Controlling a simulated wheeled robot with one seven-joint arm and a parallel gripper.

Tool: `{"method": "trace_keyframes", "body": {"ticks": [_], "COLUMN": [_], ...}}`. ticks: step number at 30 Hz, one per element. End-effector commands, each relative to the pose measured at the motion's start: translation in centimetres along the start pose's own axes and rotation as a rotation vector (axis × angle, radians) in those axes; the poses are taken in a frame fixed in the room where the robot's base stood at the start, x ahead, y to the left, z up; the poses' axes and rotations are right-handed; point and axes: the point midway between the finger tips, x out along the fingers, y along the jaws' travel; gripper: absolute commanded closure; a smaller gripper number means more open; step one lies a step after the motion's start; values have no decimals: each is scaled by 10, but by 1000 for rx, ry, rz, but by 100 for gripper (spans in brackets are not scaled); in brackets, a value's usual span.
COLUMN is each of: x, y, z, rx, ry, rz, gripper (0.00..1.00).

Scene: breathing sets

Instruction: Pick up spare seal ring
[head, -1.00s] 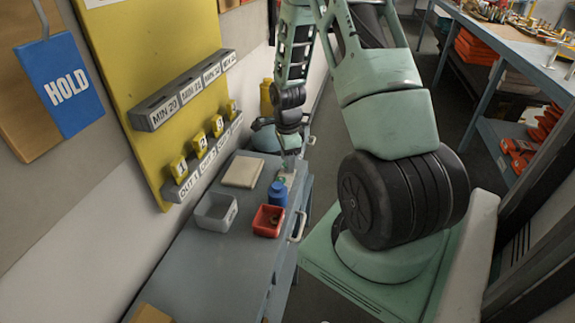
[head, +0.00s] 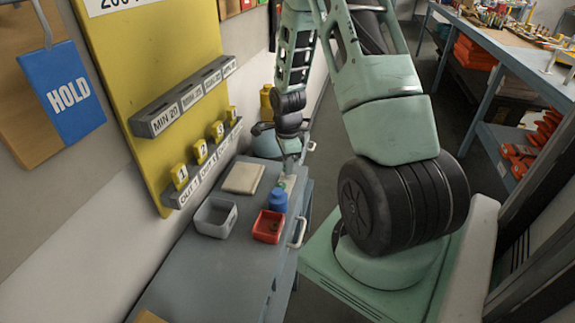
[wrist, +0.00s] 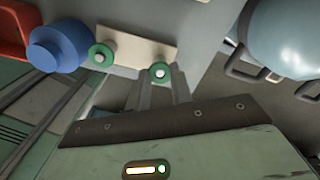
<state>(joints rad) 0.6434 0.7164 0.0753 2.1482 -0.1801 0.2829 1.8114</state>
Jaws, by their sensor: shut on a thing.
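The other green ring (wrist: 159,73) is at the plate's lower right edge, between my fingertips. My gripper (wrist: 159,80) is shut on this second ring. I cannot tell whether it is clear of its peg. In the head view, my gripper (head: 289,172) points down over the far end of the grey bench top, and the rings are too small to make out clearly.
A blue jar (head: 278,199) stands close to the plate. A rounded blue-grey object (head: 265,141) is beyond. The bench front (head: 190,280) is mostly clear.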

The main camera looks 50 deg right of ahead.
Motion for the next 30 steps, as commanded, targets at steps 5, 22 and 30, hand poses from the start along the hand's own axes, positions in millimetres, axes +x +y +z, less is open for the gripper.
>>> {"method": "trace_keyframes", "body": {"ticks": [5,22,30], "x": [-22,-99,-100], "y": [-1,-1,0], "z": [0,0,0], "rx": [0,0,0], "ry": [0,-1,-1], "rz": [-4,-1,0], "gripper": [99,99,99]}}
